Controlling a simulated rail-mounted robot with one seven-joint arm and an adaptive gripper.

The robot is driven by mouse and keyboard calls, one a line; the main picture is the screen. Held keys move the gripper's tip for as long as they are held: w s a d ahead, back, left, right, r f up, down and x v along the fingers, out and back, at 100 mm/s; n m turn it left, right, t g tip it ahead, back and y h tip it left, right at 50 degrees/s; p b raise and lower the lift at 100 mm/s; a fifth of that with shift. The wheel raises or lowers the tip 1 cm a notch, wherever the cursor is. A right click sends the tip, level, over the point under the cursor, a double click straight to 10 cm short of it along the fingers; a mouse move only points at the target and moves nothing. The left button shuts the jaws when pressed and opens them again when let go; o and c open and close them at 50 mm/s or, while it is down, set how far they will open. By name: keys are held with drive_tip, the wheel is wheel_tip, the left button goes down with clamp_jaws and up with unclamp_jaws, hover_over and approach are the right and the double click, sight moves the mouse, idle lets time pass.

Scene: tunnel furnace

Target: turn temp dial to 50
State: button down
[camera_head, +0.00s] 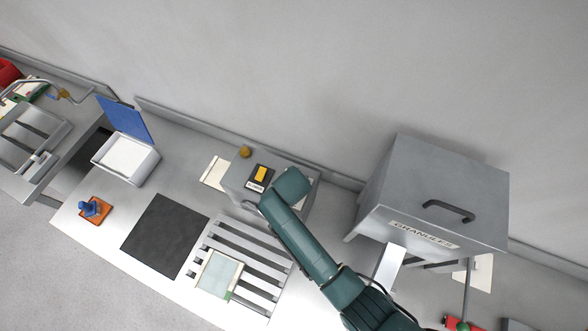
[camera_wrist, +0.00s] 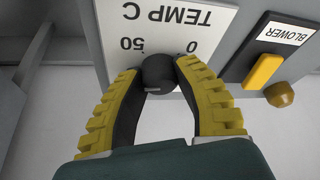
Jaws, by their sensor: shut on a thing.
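The temp dial (camera_wrist: 158,68) is a round black knob on a white plate (camera_wrist: 187,18) marked TEMP C, upside down in the wrist view. The numbers 50 and 0 stand at its upper left and upper right; other marks are hidden. My gripper (camera_wrist: 159,74) has its two yellow-padded fingers closed on the knob from both sides. I cannot tell which number the knob's pointer faces. In the head view the grey control box (camera_head: 236,181) stands at the back of the bench, and my arm hides the dial and the gripper.
A yellow BLOWER switch (camera_wrist: 264,71) sits right of the dial, with a brass knob (camera_wrist: 280,94) near it. The GRANULES hopper (camera_head: 440,185) stands right of my arm. A slatted rack (camera_head: 240,240), dark mat (camera_head: 165,235) and blue-lidded box (camera_head: 128,155) lie left.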

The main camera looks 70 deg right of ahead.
drive_tip(key=m+g+b, duration=0.1)
drive_tip(key=m, duration=0.1)
drive_tip(key=m+g+b, duration=0.1)
drive_tip(key=m, duration=0.2)
drive_tip(key=shift+w+f+m, duration=0.1)
drive_tip(key=shift+f+m, duration=0.1)
drive_tip(key=shift+m, duration=0.1)
drive_tip(key=m+g+b, duration=0.1)
drive_tip(key=m, duration=0.1)
drive_tip(key=m+b, duration=0.2)
drive_tip(key=shift+r+m+g+y, duration=0.1)
drive_tip(key=shift+m+g+y, duration=0.3)
drive_tip(key=c, duration=0.7)
unclamp_jaws()
drive_tip(key=shift+w, duration=0.1)
drive_tip(key=shift+r, duration=0.1)
drive_tip(key=v, duration=1.2)
